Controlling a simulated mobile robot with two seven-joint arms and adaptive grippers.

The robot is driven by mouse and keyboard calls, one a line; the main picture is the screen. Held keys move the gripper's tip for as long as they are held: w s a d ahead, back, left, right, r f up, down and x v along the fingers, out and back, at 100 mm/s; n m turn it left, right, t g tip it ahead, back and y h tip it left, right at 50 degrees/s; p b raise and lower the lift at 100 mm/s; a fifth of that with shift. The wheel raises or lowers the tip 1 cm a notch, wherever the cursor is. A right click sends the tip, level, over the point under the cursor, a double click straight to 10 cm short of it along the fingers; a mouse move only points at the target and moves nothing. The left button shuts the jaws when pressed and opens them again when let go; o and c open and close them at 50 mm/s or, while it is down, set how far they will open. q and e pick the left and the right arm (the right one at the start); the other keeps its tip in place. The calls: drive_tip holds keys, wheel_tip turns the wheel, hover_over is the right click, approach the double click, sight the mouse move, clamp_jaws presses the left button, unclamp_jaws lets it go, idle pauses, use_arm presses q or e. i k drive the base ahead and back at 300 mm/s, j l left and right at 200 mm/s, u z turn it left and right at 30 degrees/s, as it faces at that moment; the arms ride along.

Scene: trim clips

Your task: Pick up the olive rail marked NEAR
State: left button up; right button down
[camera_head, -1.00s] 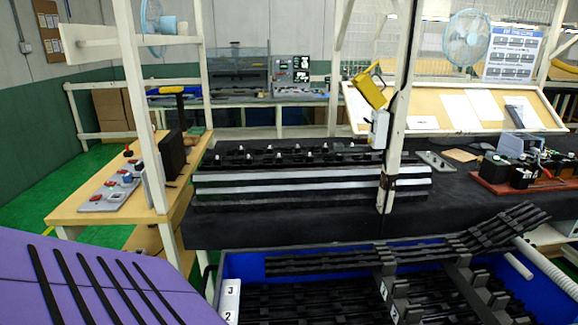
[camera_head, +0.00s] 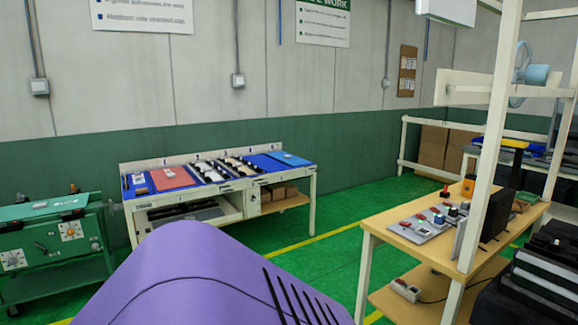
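I cannot make out an olive rail marked NEAR anywhere in this view. A long workbench (camera_head: 290,177) stands against the far wall, left of centre, with small parts laid out on its top. Its parts include a red panel (camera_head: 172,178), a blue panel (camera_head: 287,159) and rows of dark and pale strips (camera_head: 212,172) between them. Any lettering on them is too small to read. Dark long pieces (camera_head: 182,211) lie on the shelf below. Neither of my grippers is in view.
A green cabinet (camera_head: 62,245) with dials stands at the left. A wooden table (camera_head: 385,228) with a control panel (camera_head: 424,228) is at the right, near a cream post (camera_head: 492,150) and stacked dark bars (camera_head: 548,268). Green floor (camera_head: 340,217) between table and workbench is clear.

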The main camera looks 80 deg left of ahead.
sight(237, 171)
drive_tip(key=u, duration=3.05)
drive_tip(key=z, duration=0.2)
drive_tip(key=i+z, duration=0.15)
drive_tip(key=i, duration=4.15)
drive_tip(key=l, duration=0.1)
